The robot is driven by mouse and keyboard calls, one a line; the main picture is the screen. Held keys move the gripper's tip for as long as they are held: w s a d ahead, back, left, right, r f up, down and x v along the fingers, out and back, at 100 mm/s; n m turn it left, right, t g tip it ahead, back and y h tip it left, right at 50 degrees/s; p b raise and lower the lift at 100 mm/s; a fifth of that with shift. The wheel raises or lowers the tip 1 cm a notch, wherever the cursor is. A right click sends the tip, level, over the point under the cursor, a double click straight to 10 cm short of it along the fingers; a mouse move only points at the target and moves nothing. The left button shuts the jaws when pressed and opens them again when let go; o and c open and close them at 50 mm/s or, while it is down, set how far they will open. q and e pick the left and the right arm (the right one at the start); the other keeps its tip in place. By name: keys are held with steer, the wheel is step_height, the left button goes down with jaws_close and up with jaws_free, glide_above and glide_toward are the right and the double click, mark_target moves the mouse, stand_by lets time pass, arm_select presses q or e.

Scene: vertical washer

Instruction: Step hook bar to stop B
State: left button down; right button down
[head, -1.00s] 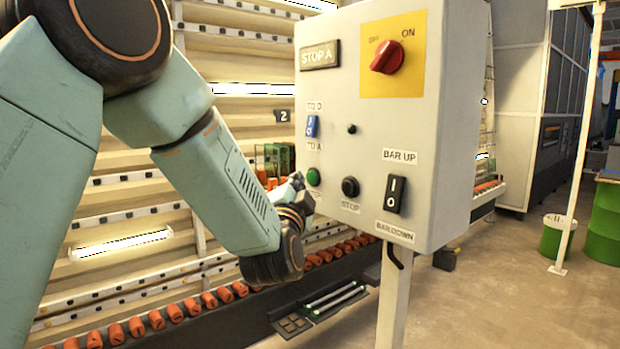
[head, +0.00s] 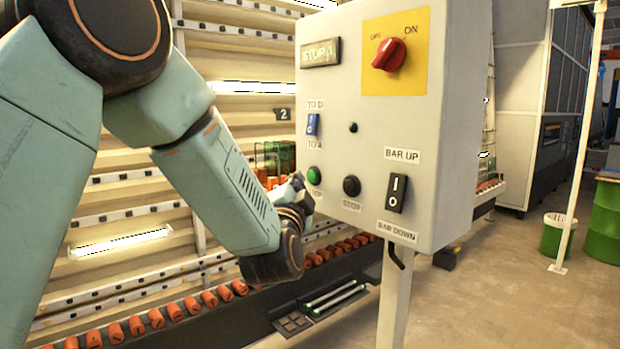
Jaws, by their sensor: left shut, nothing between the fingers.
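A grey control box (head: 440,120) on a post fills the middle of the head view. Its display (head: 320,52) reads STOP A. Below it are a blue TO D / TO A switch (head: 312,125), a green button (head: 314,176) and a black STOP button (head: 351,186). A red knob (head: 389,55) sits on a yellow plate, and a black bar rocker (head: 396,192) stands between BAR UP and BAR DOWN labels. My left gripper (head: 298,185) is shut and empty, just left of and below the green button; contact cannot be told. My right gripper is out of view. I cannot identify the hook bar.
The washer (head: 120,205) with a row of orange rollers (head: 173,311) runs behind the box. A black floor unit (head: 325,304) lies beside the post (head: 392,300). Green drums (head: 604,215) and a pale pole (head: 580,140) stand right. Floor right of the box is open.

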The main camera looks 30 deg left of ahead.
arm_select(q)
steer(key=shift+w+d, duration=0.3)
steer(key=shift+w, duration=0.1)
steer(key=shift+s+r, duration=0.1)
